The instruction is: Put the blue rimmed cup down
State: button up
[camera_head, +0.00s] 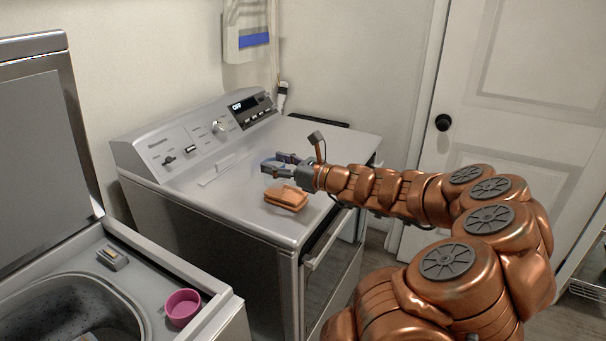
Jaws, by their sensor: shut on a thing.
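My gripper (275,165) is over the top of the grey dryer, its fingers pointing left. It is shut on a small bluish thing between its fingers, which I take to be the blue rimmed cup. The fingers hide most of it, so its rim and tilt are not clear. I cannot tell whether it touches the dryer top (232,196) or hangs just above it.
A folded orange-brown cloth-like thing (286,198) lies on the dryer just in front of my gripper. The control panel (205,133) rises behind. A pink cup (182,307) stands on the open washer's edge (160,262).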

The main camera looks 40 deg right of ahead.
jog(key=s+d+f+m+t+h+b, duration=0.1)
jog(key=s+d+m+h+b, duration=0.4)
jog(key=s+d+b, duration=0.5)
jog(key=shift+n+h, duration=0.5)
jog(key=w+d, duration=0.2)
jog(key=w, duration=0.2)
jog(key=w+d+f+p, duration=0.1)
jog(key=w+d, duration=0.1)
jog(key=w, duration=0.1)
jog(key=w+d+p, duration=0.1)
jog(key=w+d, duration=0.1)
jog(key=w, duration=0.2)
jog(key=shift+w+d+f, duration=0.2)
jog(key=shift+w+d, duration=0.05)
jog(key=shift+w, duration=0.1)
jog(key=shift+w+d+f, duration=0.1)
jog(key=shift+w+d, duration=0.15)
jog(key=shift+w, duration=0.35)
jog(key=shift+s+f, duration=0.1)
jog(key=shift+f, duration=1.6)
jog(key=shift+f, duration=0.1)
jog(key=o, duration=1.1)
